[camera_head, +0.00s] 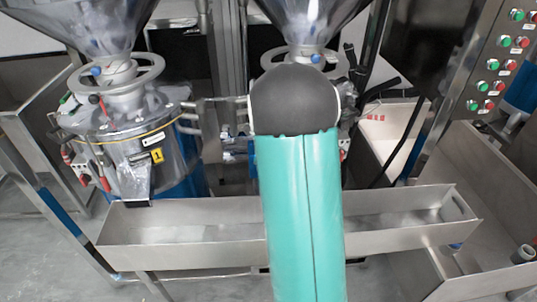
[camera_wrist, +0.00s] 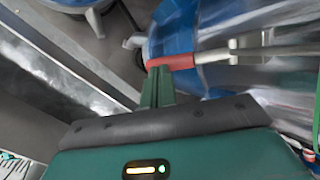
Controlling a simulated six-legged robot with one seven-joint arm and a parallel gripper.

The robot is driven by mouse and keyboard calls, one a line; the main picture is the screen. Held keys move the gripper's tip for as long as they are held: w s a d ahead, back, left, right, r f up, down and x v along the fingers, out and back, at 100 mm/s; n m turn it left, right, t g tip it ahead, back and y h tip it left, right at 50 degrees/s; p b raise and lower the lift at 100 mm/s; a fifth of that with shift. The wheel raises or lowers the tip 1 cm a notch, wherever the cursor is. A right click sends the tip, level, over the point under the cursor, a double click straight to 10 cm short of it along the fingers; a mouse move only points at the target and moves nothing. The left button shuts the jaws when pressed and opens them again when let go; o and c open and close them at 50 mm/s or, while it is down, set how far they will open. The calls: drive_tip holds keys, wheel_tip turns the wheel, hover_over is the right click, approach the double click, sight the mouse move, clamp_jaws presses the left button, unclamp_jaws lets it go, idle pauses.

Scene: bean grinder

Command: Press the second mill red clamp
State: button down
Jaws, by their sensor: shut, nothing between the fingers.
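In the wrist view, a red clamp grip (camera_wrist: 170,62) sits on a pale metal lever that runs right across a shiny metal and blue mill body (camera_wrist: 215,75). My gripper (camera_wrist: 157,72) is shut and empty, its green fingertips right at the red grip's left part. I cannot tell whether they touch it. In the head view my green arm covers most of the second mill, and my gripper is hidden. The second mill's funnel (camera_head: 306,22) shows above the arm.
The first mill (camera_head: 130,150), with a yellow "1" label and red-handled clamps, stands at left. A long metal trough (camera_head: 180,238) runs across the front. A panel of green and red buttons (camera_head: 497,62) is at upper right. Metal frames stand at both sides.

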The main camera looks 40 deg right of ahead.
drive_tip(key=w+d+f+t+h, duration=0.1)
drive_tip(key=d+f+h, duration=0.1)
drive_tip(key=f, duration=0.3)
drive_tip(key=shift+d+f+n+h, duration=0.3)
drive_tip(key=shift+d, duration=0.25)
idle(0.8)
drive_tip(key=shift+s+a+f, duration=0.1)
drive_tip(key=shift+s, duration=0.05)
